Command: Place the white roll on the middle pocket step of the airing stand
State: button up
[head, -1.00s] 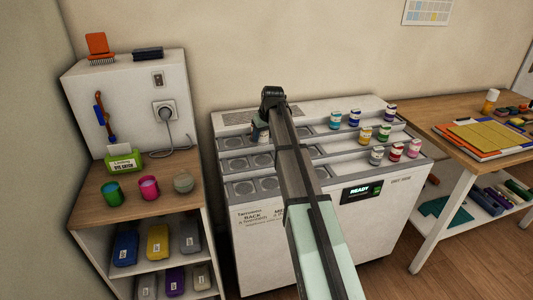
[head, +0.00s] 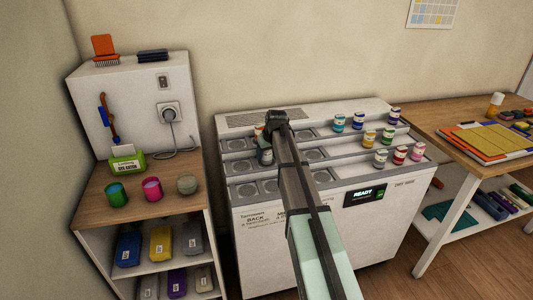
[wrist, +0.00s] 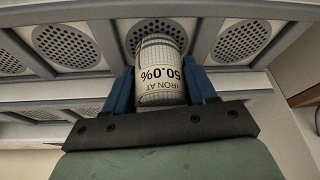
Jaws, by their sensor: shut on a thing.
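My gripper (wrist: 161,92) is shut on the white roll (wrist: 160,65), a pale, gridded cylinder with a label reading "IRON AT 50.0%". In the head view the roll (head: 265,156) shows as a small grey-white shape beside my arm, near the middle step. The airing stand (head: 300,238) is a white unit with three stepped rows of round-grated pockets. In the wrist view the roll's far end overlaps a grated pocket, with another pocket (wrist: 240,38) on its right. I cannot tell whether the roll touches the step.
A small orange-and-white item (head: 258,130) shows behind the roll, partly hidden. Several coloured jars (head: 388,136) stand on the right of the steps. Pockets at the left look empty. A cabinet (head: 140,205) stands left and a wooden table (head: 420,118) right.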

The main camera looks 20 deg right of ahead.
jog(key=o, duration=1.1)
jog(key=shift+f, duration=0.1)
jog(key=v, duration=1.2)
jog(key=shift+w, duration=0.1)
